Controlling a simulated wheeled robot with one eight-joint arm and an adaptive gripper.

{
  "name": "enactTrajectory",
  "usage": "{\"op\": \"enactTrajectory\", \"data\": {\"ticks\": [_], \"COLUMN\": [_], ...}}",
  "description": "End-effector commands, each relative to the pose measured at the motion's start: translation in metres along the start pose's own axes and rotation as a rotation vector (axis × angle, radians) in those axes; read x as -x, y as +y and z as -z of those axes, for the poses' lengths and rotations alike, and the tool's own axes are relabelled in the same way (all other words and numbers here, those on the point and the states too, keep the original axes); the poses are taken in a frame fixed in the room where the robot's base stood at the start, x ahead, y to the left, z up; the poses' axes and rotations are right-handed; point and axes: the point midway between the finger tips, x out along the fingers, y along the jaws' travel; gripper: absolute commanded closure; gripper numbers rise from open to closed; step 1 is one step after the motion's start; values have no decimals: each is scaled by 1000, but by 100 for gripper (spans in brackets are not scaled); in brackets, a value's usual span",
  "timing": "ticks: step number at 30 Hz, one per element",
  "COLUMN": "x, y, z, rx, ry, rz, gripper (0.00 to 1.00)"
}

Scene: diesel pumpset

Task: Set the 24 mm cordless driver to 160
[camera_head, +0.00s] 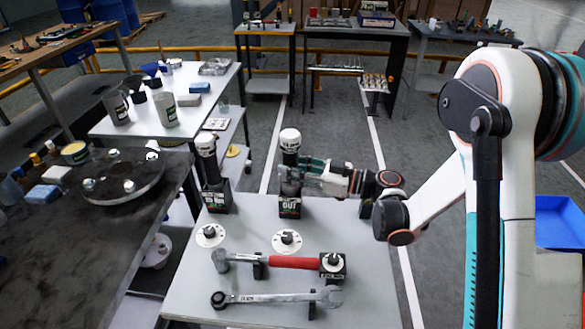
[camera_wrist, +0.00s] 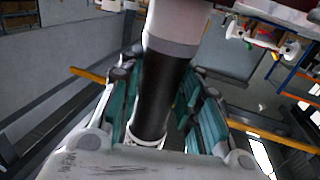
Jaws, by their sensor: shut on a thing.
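Two upright drivers with white tops and dark bodies stand in black holders on the light table (camera_head: 375,290). The left driver (camera_head: 206,147) is free. My gripper (camera_head: 293,172) reaches in from the right and is shut on the right driver (camera_head: 290,140), whose holder (camera_head: 290,207) carries a label ending in "OUT". In the wrist view the dark shaft of this driver (camera_wrist: 160,85) runs between the green fingers. Two white round dials lie in front, a left dial (camera_head: 210,235) and a right dial (camera_head: 286,241). Size markings and dial numbers are too small to read.
A dark bench (camera_head: 100,250) stands left, with a round flange (camera_head: 122,180). A white table with bottles stands behind left.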

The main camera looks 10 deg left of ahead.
Motion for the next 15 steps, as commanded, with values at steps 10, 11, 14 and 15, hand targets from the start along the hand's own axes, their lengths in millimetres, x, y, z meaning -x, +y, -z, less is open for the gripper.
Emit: {"op": "enactTrajectory", "data": {"ticks": [10,11,14,15], "x": [0,0,0,0], "y": [0,0,0,0], "z": [-5,-6,-7,-8], "rx": [0,0,0,0], "ry": [1,1,1,1], "rz": [0,0,0,0], "gripper": [100,100,100,100]}}
